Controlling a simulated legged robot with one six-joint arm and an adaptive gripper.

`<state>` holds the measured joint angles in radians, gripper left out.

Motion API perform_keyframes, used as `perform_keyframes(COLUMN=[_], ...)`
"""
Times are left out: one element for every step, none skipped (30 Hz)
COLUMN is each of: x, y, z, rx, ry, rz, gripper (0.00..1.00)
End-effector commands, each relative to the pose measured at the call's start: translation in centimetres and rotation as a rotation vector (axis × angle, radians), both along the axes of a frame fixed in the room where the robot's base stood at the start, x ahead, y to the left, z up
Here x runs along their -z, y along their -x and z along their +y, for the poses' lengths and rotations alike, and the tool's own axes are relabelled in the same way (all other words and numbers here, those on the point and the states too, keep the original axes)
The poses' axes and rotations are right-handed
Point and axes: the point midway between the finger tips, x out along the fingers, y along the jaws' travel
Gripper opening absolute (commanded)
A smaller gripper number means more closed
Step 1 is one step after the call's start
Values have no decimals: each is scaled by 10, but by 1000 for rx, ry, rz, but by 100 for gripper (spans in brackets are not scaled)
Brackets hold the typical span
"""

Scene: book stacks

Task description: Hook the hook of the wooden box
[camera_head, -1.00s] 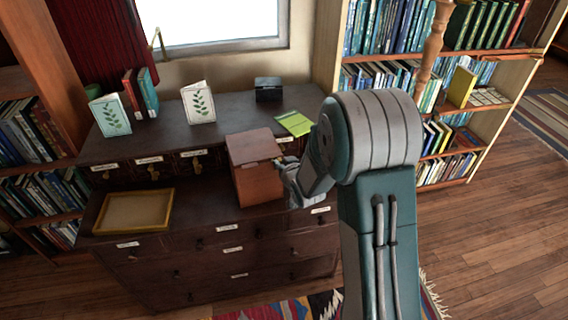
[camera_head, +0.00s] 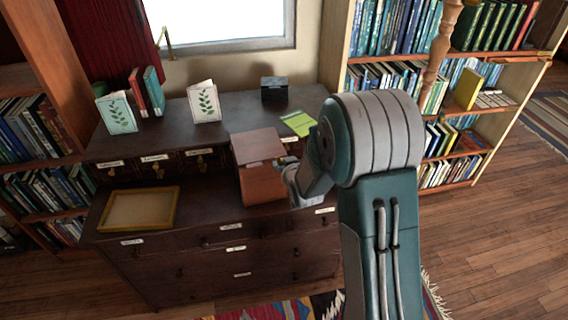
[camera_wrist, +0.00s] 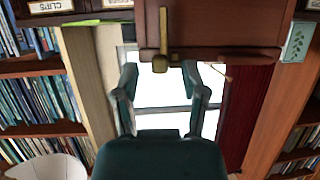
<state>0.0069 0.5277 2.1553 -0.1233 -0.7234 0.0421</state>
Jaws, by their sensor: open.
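The wooden box (camera_head: 262,183) is reddish brown and stands on the dark cabinet, with its lid down. In the wrist view the box (camera_wrist: 225,25) fills the top middle, and a brass hook (camera_wrist: 163,42) shows on its face. I cannot tell whether the hook is engaged. My gripper (camera_wrist: 159,70) is open, with one finger on each side of the hook's lower end and nothing held between them. In the head view my gripper (camera_head: 292,181) is at the right side of the box, partly hidden by my arm. Contact with the box cannot be told.
The dark cabinet (camera_head: 222,219) holds an empty wooden tray (camera_head: 140,209) at left. A bookshelf (camera_head: 343,60) stands at right.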

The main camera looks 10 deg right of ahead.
Motion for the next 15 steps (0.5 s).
perform_keyframes(x=[0, 0, -1, -3, -4, -6, -8, -10, -13, -15, -18, -21, -23, -25, -28], y=[0, 1, 3, 5, 8, 13, 17, 22, 30, 35, 40, 48, 53, 59, 65], z=[0, 0, 0, 0, -1, -1, -1, -2, -2, -3, -3, -4, -4, -4, -5], rx=[0, 0, 0, 0, 0, 0, 0, 0, 0, 0, 1, 1, 1, 1, 1], ry=[0, 0, 0, 0, 0, 0, 0, 0, 0, 0, 0, 0, 0, 0, 0], rz=[0, 0, 0, -1, -1, 0, -1, 0, 0, 0, 0, -1, -1, -1, -2], gripper=[56, 56, 56, 56, 56, 56, 56, 56, 56, 56, 56, 56, 56, 56, 56])
